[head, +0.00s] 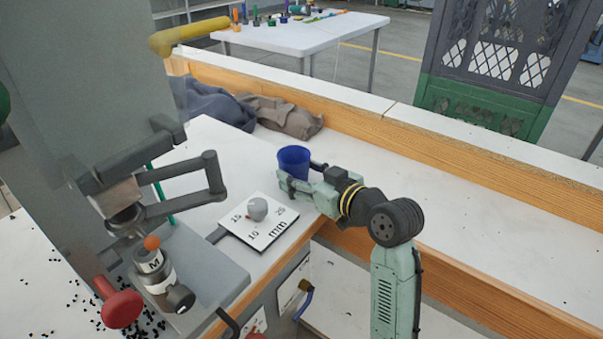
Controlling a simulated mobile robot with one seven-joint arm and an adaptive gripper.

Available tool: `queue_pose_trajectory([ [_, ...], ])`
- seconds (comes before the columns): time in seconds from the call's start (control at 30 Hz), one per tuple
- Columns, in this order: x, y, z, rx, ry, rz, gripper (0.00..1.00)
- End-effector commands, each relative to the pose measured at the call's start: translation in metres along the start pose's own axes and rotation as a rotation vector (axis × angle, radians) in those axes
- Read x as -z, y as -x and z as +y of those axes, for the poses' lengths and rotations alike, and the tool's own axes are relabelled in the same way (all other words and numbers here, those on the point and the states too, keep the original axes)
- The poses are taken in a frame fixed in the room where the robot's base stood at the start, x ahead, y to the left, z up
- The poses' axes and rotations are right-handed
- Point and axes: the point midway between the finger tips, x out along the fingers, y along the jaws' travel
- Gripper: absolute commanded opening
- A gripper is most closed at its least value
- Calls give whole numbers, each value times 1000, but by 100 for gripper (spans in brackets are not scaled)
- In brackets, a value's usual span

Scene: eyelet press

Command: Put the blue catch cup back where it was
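The blue catch cup (293,160) is upright with its open top up, over the white bench top right of the press. My gripper (299,178) reaches in from the right with its fingers around the cup's lower part, one finger in front and one showing behind at the right. It looks shut on the cup. The fingers hide the cup's base, so I cannot tell whether it touches the bench. The eyelet press (200,282) stands at the left, with its lever linkage (187,178) above its base.
A white plate marked in mm with a grey knob (257,209) lies between press and cup. Small black pieces lie scattered around a red knob (121,309) at lower left. Crumpled cloths (285,117) lie behind, by a wooden-edged ledge. The bench right of the cup is clear.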

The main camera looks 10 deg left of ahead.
Motion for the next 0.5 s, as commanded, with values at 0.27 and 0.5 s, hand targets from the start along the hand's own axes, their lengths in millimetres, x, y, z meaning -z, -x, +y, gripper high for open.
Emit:
queue_pose_trajectory([
  [0.27, 0, 0, 0, 0, 0, 0, 73],
  [0.5, 1, 0, 0, 0, 0, 0, 73],
])
